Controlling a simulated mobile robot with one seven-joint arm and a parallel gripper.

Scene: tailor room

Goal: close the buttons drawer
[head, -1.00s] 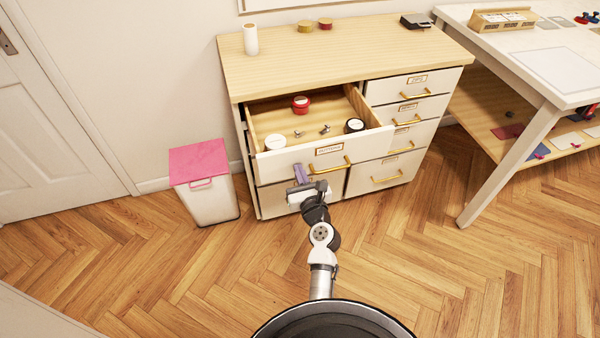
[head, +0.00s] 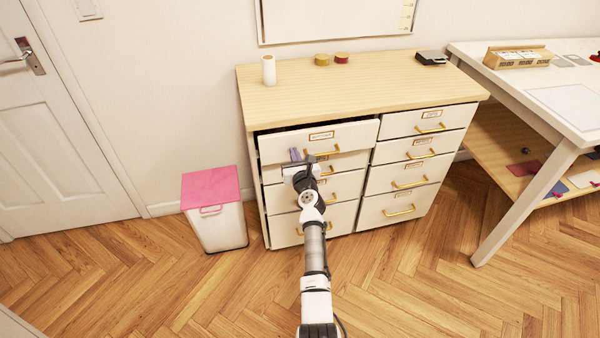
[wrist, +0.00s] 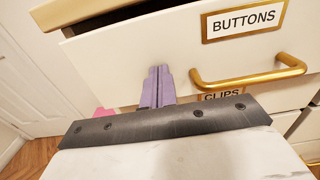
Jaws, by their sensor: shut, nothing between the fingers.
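The buttons drawer (head: 345,138) is the top left drawer of the white cabinet with a wooden top. Its front stands only a little way out, with a narrow dark gap above it. The wrist view shows its BUTTONS label (wrist: 244,20) and gold handle (wrist: 250,75). My gripper (head: 295,155) is shut and empty, with its purple fingers (wrist: 158,86) together at the lower left part of the drawer front, left of the handle. The fingertips seem to touch the front, but exact contact is hard to tell. The drawer's contents are hidden.
The other drawers (head: 402,175) look shut. A white bin with a pink lid (head: 211,187) stands left of the cabinet. A white table (head: 545,110) stands to the right. A thread spool (head: 268,70) and small items stand on the cabinet top. The floor in front is clear.

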